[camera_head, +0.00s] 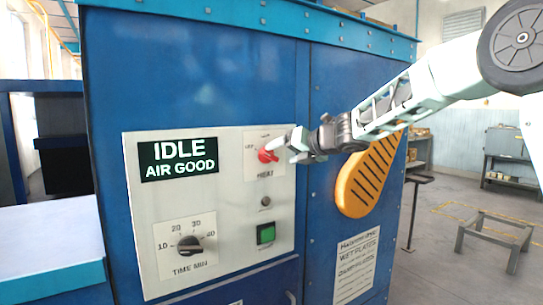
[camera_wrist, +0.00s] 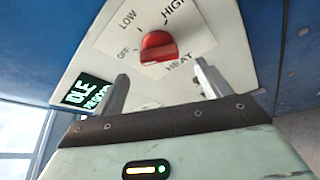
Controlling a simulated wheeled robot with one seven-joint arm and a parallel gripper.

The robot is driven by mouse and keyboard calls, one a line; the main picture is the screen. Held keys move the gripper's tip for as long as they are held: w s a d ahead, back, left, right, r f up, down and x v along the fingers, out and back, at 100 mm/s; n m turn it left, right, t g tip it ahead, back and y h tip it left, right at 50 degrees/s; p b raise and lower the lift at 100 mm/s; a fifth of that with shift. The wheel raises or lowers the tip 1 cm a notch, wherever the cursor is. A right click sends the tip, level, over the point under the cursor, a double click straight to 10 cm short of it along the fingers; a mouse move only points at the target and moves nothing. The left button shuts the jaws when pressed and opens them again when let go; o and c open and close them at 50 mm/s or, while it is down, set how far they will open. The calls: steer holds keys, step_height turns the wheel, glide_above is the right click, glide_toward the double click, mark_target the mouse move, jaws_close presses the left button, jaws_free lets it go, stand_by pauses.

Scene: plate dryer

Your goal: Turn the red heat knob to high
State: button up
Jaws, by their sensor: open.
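The red heat knob (camera_head: 267,155) is on a pale plate at the upper right of the control panel (camera_head: 230,200). In the wrist view the knob (camera_wrist: 158,47) sits among the labels OFF, LOW and HIGH, with HEAT beside it. I cannot tell for sure which label its pointer faces. My gripper (camera_head: 291,148) comes in from the right in front of the panel, partly covering the heat plate. In the wrist view my gripper (camera_wrist: 162,80) is open and empty. The knob shows beyond and between its two fingertips, with no clear contact.
A display (camera_head: 178,160) reads IDLE, AIR GOOD. Below are a time dial (camera_head: 190,244), a small round button (camera_head: 266,201) and a green square button (camera_head: 266,233).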

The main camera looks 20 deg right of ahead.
mark_target(272, 157)
steer(key=p+x, duration=0.1)
steer(key=x, duration=0.5)
steer(key=shift+w+a, duration=0.1)
steer(key=c, duration=1)
